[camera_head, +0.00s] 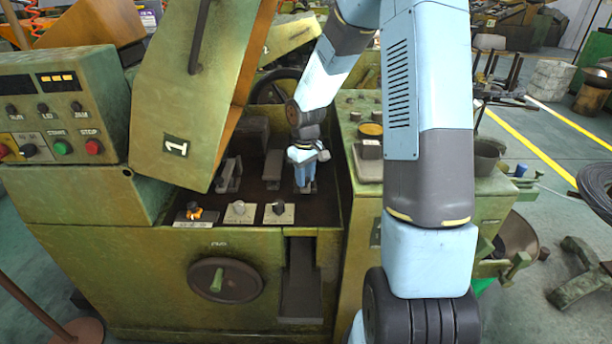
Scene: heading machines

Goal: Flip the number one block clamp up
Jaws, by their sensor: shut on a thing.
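Inside the recess, my gripper (306,187) points down at the right side. It is shut on a small part that I take to be the block clamp; my fingers hide most of it, so I cannot tell how far it is tilted. A pale metal clamp-like piece (229,174) stands at the recess's left. A flat grey block (272,169) is between that piece and my gripper.
A handwheel (226,280) is on the front panel. A control box (62,113) stands left; a yellow-topped part (370,131) is right of the recess.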

